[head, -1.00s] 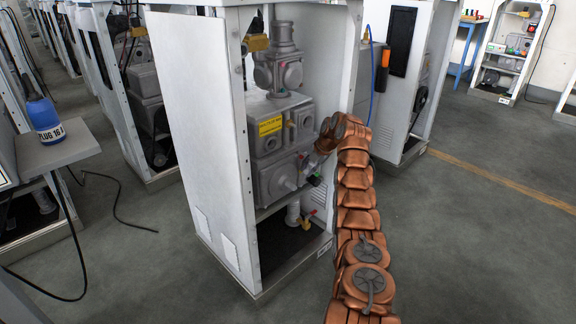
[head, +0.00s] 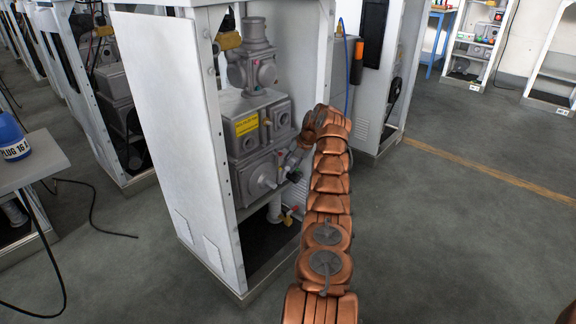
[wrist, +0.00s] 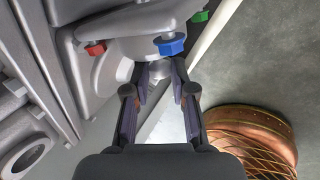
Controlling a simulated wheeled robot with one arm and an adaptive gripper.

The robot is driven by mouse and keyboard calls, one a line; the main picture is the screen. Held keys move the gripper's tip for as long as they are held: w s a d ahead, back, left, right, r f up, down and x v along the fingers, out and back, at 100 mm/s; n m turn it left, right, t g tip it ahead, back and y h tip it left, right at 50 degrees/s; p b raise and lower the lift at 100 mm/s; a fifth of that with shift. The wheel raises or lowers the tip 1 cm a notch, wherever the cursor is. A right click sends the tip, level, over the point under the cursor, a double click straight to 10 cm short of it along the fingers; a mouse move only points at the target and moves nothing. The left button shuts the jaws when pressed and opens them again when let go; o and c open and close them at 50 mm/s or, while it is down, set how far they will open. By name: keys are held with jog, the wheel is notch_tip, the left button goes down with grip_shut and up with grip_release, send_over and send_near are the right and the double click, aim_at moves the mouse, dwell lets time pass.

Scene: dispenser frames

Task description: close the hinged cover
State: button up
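A grey metal machine with stacked housings stands inside a white frame in the head view. I cannot tell for certain which part is the hinged cover. A grey plate (wrist: 130,35) with coloured hex fittings fills the upper middle of the wrist view. My gripper (wrist: 162,75) points at its lower edge, with a small pale knob near the fingertips. The fingertips are apart, and no clear grip on anything shows. In the head view my gripper (head: 295,160) is at the right side of the lower grey housing (head: 256,178), and my wrist partly hides it.
A white side panel (head: 165,130) flanks the machine on the left. Blue (wrist: 171,43) and red (wrist: 95,48) fittings are close to the fingers. A table (head: 35,160) with a blue bottle (head: 12,138) stands at the left. Floor on the right is clear.

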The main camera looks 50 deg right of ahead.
aim_at(289, 166)
jog(key=o, duration=0.4)
jog(key=shift+v, duration=2.5)
jog(key=s+d, duration=0.4)
jog(key=s, duration=0.7)
jog(key=shift+s, duration=0.2)
jog(key=shift+d, duration=0.1)
